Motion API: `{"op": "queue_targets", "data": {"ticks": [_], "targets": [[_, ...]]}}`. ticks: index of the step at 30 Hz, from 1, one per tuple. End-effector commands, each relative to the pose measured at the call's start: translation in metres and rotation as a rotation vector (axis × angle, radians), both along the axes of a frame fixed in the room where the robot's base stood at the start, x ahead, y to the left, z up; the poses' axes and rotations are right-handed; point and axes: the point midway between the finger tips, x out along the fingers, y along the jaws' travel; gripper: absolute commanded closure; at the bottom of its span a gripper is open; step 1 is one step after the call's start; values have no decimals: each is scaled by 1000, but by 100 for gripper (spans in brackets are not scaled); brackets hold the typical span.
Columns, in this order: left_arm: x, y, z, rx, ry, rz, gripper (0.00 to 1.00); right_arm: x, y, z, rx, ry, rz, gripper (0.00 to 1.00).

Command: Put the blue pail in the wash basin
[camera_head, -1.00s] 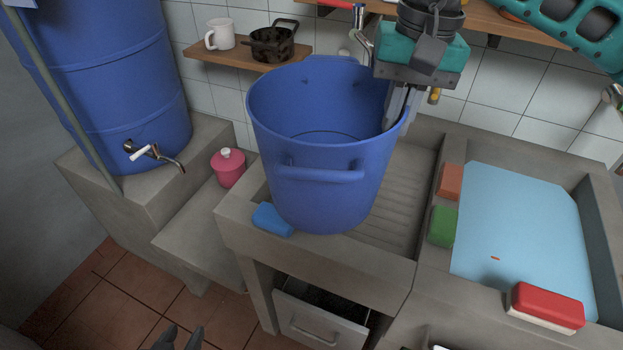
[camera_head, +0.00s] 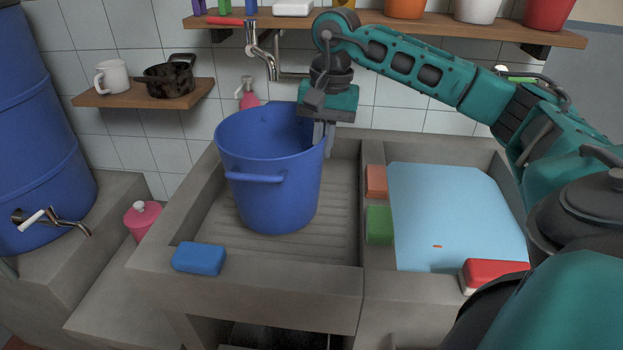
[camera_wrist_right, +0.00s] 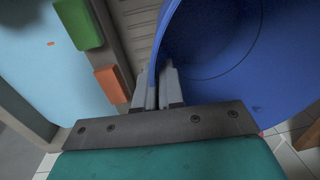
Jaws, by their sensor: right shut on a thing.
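The blue pail (camera_head: 262,192) is upright, within or just above the ribbed grey basin (camera_head: 335,215) on the left of the sink. I cannot tell for sure whether its bottom touches the ribs. My right gripper (camera_head: 324,138) is shut on the right side of the pail's rim. In the right wrist view the fingers (camera_wrist_right: 158,92) pinch the pail's wall (camera_wrist_right: 210,60). A second basin to the right holds light blue water (camera_head: 450,210). My left gripper is out of view.
A blue sponge (camera_head: 200,258) lies on the front left ledge. Orange (camera_head: 376,181) and green (camera_head: 379,224) blocks sit on the divider, and a red and white brush (camera_head: 494,275) on the right basin's front edge. A metal tap (camera_head: 264,52) and a shelf (camera_head: 385,22) are behind.

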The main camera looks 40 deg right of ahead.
Motion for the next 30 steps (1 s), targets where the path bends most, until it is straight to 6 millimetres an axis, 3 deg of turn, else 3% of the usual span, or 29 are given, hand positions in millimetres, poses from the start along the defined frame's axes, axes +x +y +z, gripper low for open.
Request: {"op": "queue_targets", "data": {"ticks": [14, 25, 26, 30], "targets": [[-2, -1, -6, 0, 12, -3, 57, 0, 0, -52, 0, -2, 1, 100], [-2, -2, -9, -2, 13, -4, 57, 1, 0, -57, 1, -4, 1, 100], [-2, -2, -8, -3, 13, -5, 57, 0, 0, -57, 0, -2, 1, 91], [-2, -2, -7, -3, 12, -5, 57, 0, 0, -57, 0, -1, 1, 77]]}}
